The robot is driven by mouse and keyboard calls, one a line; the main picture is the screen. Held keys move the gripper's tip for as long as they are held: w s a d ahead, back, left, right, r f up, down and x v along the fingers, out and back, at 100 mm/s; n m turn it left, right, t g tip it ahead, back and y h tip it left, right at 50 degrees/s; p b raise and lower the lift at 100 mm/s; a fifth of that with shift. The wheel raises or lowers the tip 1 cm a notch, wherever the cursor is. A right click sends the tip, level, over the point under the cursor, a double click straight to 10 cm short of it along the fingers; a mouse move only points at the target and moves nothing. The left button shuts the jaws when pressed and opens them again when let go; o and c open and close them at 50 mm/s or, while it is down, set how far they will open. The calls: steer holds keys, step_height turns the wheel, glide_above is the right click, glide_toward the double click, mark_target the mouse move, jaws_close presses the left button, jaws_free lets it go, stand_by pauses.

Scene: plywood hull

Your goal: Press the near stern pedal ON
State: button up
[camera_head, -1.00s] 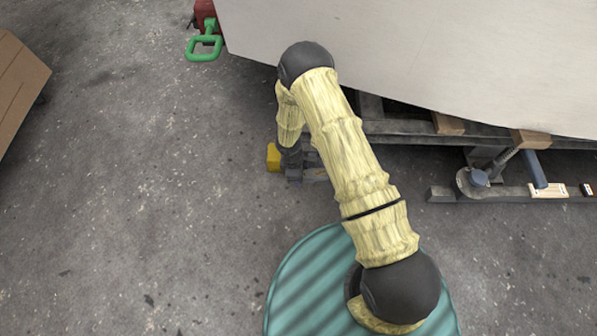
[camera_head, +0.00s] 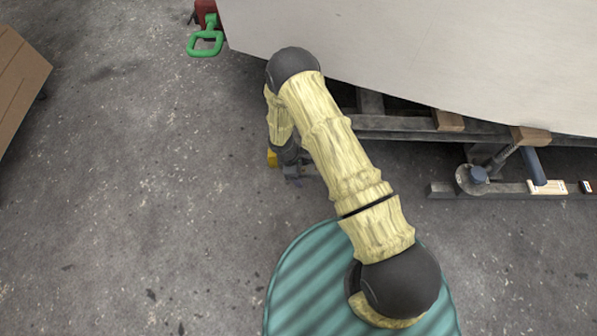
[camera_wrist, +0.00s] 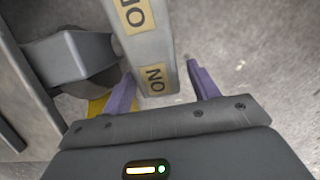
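In the wrist view a flat grey bar (camera_wrist: 152,50) with tan ON labels, which looks like the pedal, runs down from the top. Its blunt end lies between the two purple fingers of my gripper (camera_wrist: 157,78). The fingers are spread, with floor showing between the right finger and the bar. I cannot tell whether the left finger touches the bar. In the head view my gripper (camera_head: 294,172) is low beside the hull stand, mostly hidden by my arm. A yellow part (camera_head: 272,158) shows just left of it, and a yellow part (camera_wrist: 97,106) also shows behind the left finger.
The pale plywood hull (camera_head: 430,50) overhangs at upper right on a dark stand (camera_head: 400,124). A clamp (camera_head: 474,178) sits on a rail at right. A green handle (camera_head: 205,43) is at top left, a brown panel (camera_head: 18,80) at far left. Floor at left is clear.

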steer(key=shift+r, duration=0.1)
steer(key=p+v, duration=0.8)
steer(key=v, duration=0.9)
steer(key=shift+p, duration=0.4)
steer(key=shift+w+a+r, duration=0.1)
steer(key=d+r+m+p, duration=0.2)
steer(key=d+r+m, duration=0.25)
steer(key=r, duration=0.75)
steer(key=s+d+r+m+t+y+p, duration=0.15)
steer(key=s+d+r+m, duration=0.3)
steer(key=r, duration=0.45)
steer(key=s+d+r+m+p, duration=0.3)
steer(key=s+d+r+m, duration=0.15)
steer(key=r, duration=0.55)
steer(key=s+d+r+m+t+y+p, duration=0.1)
steer(key=s+d+r+m+p, duration=0.25)
steer(key=r, duration=0.55)
steer(key=w+d+p+v, duration=0.1)
steer(key=w+p+v, duration=0.1)
steer(key=p+v, duration=1)
steer(key=w+d+r+p+v, duration=0.1)
steer(key=w+p+v, duration=0.2)
steer(key=p+v, duration=0.9)
steer(key=w+d+r+p+v, duration=0.1)
steer(key=w+p+v, duration=0.2)
steer(key=p+v, duration=0.9)
steer(key=shift+r+m+p, duration=0.3)
steer(key=shift+r+p, duration=0.1)
steer(key=shift+r, duration=0.05)
